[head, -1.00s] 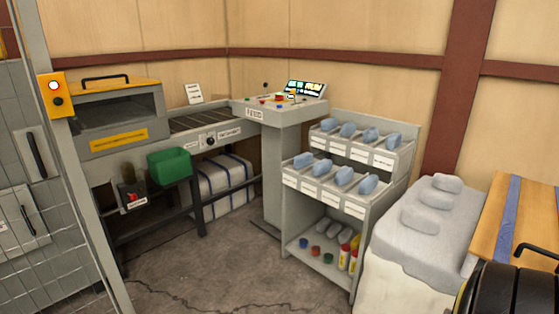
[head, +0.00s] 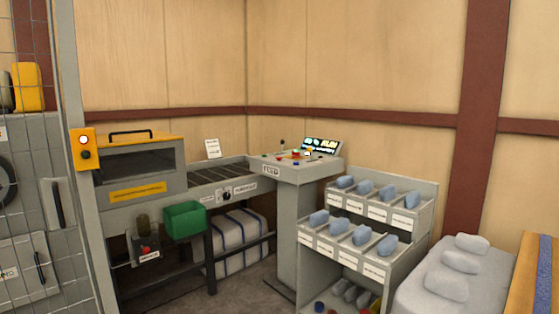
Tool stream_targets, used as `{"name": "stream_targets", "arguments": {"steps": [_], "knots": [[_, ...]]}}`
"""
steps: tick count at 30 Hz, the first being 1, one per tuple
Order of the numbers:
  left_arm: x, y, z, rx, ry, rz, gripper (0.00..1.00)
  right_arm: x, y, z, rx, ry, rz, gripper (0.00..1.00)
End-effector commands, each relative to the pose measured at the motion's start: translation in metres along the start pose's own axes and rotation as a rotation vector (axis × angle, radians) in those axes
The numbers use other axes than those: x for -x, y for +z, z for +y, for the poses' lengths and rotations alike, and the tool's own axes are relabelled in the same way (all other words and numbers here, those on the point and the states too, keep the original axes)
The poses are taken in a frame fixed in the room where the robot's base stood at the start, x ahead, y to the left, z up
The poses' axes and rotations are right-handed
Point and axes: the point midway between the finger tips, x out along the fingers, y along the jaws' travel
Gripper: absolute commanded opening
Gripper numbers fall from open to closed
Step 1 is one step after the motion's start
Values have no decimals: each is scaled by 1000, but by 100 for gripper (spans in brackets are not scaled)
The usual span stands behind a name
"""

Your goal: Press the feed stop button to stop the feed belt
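A grey control console (head: 292,172) stands at the right end of the feed belt (head: 213,182). Its sloped top carries several small coloured buttons (head: 296,155), a lever and a lit screen (head: 321,145). The buttons are too small to tell which one is the feed stop. Neither of my grippers is in view.
A yellow-topped machine (head: 140,168) stands left of the belt, with a green bin (head: 184,220) below. A rack of blue-grey items (head: 365,227) stands right of the console. A pale bench with grey lumps (head: 452,282) is at right. A mesh guard (head: 30,150) is at left.

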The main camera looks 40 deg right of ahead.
Motion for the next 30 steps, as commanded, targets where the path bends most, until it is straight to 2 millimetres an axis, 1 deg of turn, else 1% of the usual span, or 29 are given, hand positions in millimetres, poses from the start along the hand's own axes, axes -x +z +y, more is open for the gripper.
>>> {"name": "stream_targets", "arguments": {"steps": [7,8,16,30], "knots": [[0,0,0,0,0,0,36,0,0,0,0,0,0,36],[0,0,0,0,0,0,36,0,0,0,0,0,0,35],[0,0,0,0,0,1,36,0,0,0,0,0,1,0],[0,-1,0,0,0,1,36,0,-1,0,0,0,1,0]]}}
